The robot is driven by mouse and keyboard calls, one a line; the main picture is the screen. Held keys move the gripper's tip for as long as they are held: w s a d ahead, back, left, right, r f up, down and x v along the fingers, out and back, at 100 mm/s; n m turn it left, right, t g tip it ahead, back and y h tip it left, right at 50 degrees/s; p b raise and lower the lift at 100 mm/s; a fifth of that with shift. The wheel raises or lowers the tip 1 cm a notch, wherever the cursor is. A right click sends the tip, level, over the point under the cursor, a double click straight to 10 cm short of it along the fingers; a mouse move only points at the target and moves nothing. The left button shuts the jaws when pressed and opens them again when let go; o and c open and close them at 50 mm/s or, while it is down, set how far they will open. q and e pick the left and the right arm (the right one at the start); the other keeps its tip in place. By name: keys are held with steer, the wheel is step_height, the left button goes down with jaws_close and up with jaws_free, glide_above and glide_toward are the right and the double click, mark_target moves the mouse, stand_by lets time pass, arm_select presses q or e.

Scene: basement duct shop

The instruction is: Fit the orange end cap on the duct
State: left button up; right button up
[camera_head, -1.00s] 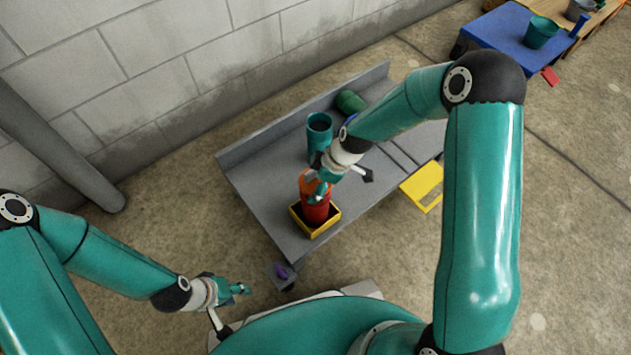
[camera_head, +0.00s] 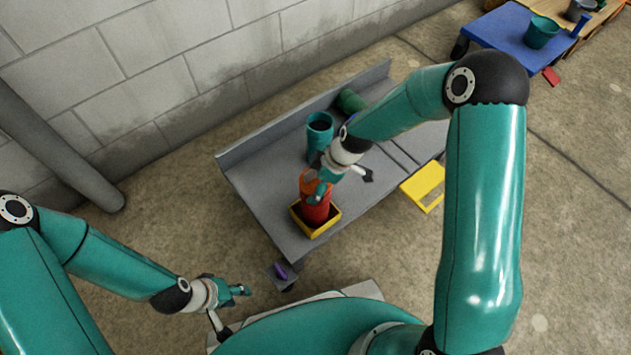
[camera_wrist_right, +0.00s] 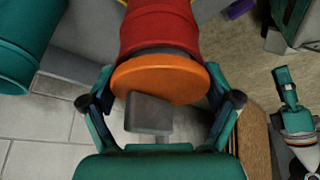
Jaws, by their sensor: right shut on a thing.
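The red duct (camera_head: 316,212) stands in a yellow tray-like holder (camera_head: 328,227) on the grey bench. The orange end cap (camera_head: 307,182) is at its top; it also shows in the right wrist view (camera_wrist_right: 160,76), lined up with the red duct (camera_wrist_right: 157,28). A dark band shows between cap and duct, and I cannot tell whether the cap is seated. My right gripper (camera_head: 318,187) is shut on the cap, one finger on each side. My left gripper (camera_head: 240,289) is away from the bench at the lower left, and its finger opening is unclear.
A teal cylinder (camera_head: 319,133) stands behind the duct, and a green one (camera_head: 352,101) lies farther back. A yellow frame (camera_head: 424,187) is at the bench's right edge. A purple item (camera_head: 281,271) sits at the near corner. A block wall (camera_head: 150,75) runs behind.

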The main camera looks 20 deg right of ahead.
steer(key=shift+f+b, duration=0.45)
steer(key=o, duration=0.9)
steer(key=shift+r, duration=0.1)
steer(key=shift+p+v, duration=2.4)
steer(key=shift+v, duration=3.05)
